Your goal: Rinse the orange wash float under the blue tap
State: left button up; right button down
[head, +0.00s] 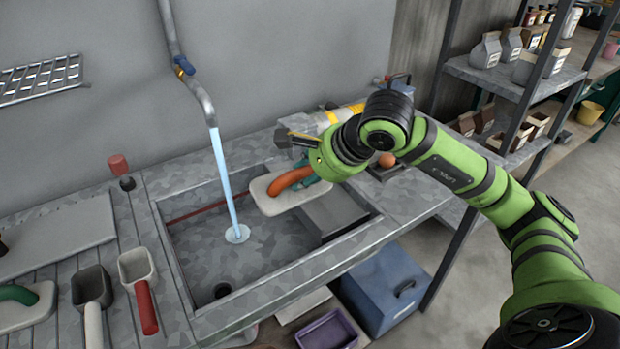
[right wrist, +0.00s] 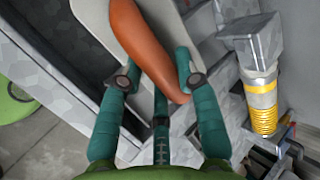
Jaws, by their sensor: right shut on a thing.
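The wash float (head: 280,190) has a pale flat pad and an orange handle. My right gripper (head: 312,182) is shut on its orange handle and holds it over the right side of the sink basin (head: 190,250). The float also shows in the right wrist view (right wrist: 145,45), with the handle between the teal fingers. The tap (head: 190,80) is a grey wall pipe with a blue valve handle (head: 184,65). A stream of water (head: 224,180) runs from it to the basin floor. The float is just right of the stream, apart from it. My left gripper is out of view.
A float with a green handle (head: 18,294) and two scoops (head: 90,285) (head: 136,265) lie on the slatted board at left. A grey cylinder with yellow bands (right wrist: 261,100) lies behind the gripper. Shelves (head: 520,75) stand at right. The basin's front left is clear.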

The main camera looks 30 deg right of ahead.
aim_at(283, 171)
jog(key=w, duration=0.1)
jog(key=w+a+p, duration=0.1)
jog(key=w, duration=0.1)
jog(key=shift+w+a+f, duration=0.1)
jog(key=shift+a+f, duration=0.1)
jog(key=shift+w+a+f+p, duration=0.15)
jog(key=shift+w+a+p, duration=0.15)
jog(key=shift+w, duration=0.25)
jog(key=shift+w+a+f+p, duration=0.1)
jog(key=shift+w+a+p, duration=0.15)
jog(key=shift+w, duration=0.25)
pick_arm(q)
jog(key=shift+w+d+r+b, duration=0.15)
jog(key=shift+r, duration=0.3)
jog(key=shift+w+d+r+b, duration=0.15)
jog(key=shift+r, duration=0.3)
pick_arm(e)
jog(key=w+a+f, duration=0.1)
jog(key=w+a, duration=0.1)
jog(key=w, duration=0.5)
jog(key=shift+a+f, duration=0.35)
jog(key=shift+a, duration=0.05)
jog(key=shift+d, duration=0.1)
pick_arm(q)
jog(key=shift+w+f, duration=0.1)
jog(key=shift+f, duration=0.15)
pick_arm(e)
jog(key=shift+s+d, duration=0.2)
jog(key=shift+d, duration=0.3)
